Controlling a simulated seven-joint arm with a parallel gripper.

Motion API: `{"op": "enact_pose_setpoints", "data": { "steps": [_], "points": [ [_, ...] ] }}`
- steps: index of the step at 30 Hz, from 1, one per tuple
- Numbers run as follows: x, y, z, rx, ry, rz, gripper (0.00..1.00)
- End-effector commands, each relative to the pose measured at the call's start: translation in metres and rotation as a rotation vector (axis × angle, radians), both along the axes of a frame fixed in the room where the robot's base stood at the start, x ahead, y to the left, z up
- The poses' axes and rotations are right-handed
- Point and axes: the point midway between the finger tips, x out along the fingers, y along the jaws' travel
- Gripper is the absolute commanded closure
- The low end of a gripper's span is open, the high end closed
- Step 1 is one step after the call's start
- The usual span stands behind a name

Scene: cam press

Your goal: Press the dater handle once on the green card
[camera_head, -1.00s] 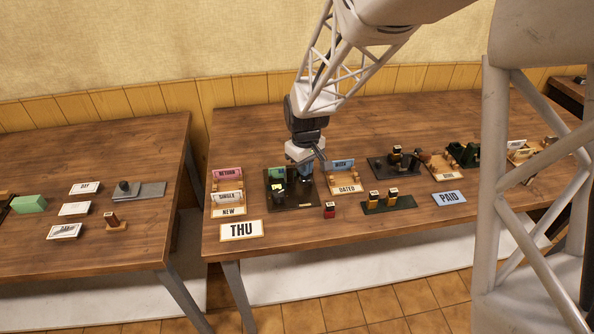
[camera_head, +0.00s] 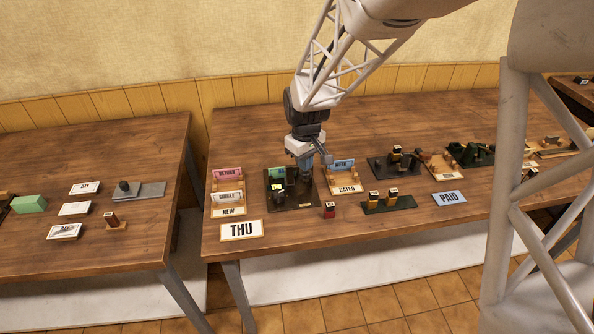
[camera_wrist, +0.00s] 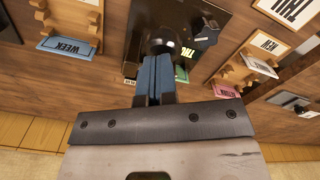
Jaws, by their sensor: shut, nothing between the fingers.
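The dater is a black device on a dark base plate (camera_head: 306,205) on the right-hand table, partly hidden by my gripper in the head view. A green card (camera_head: 277,172) stands at the left back of this plate; part of it shows in the wrist view (camera_wrist: 181,73). A round black knob (camera_wrist: 160,40), apparently the dater handle, lies just beyond my fingertips in the wrist view. My gripper (camera_head: 305,177) points down over the plate. Its blue fingers (camera_wrist: 156,62) are together with nothing between them. I cannot tell whether they touch the knob.
A rack with pink RETURN (camera_head: 229,174) and SINGLE cards stands left of the plate. A rack with the blue WEEK card (camera_head: 342,164) stands close on the right. More stamps stand farther right.

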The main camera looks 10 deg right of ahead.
Motion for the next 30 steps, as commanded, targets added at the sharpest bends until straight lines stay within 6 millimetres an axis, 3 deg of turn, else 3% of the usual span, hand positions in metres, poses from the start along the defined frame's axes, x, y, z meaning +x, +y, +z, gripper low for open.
{"op": "enact_pose_setpoints", "data": {
  "steps": [30],
  "points": [
    [0.0,0.0,0.021,0.0,0.0,0.0,1.0]
  ]
}}
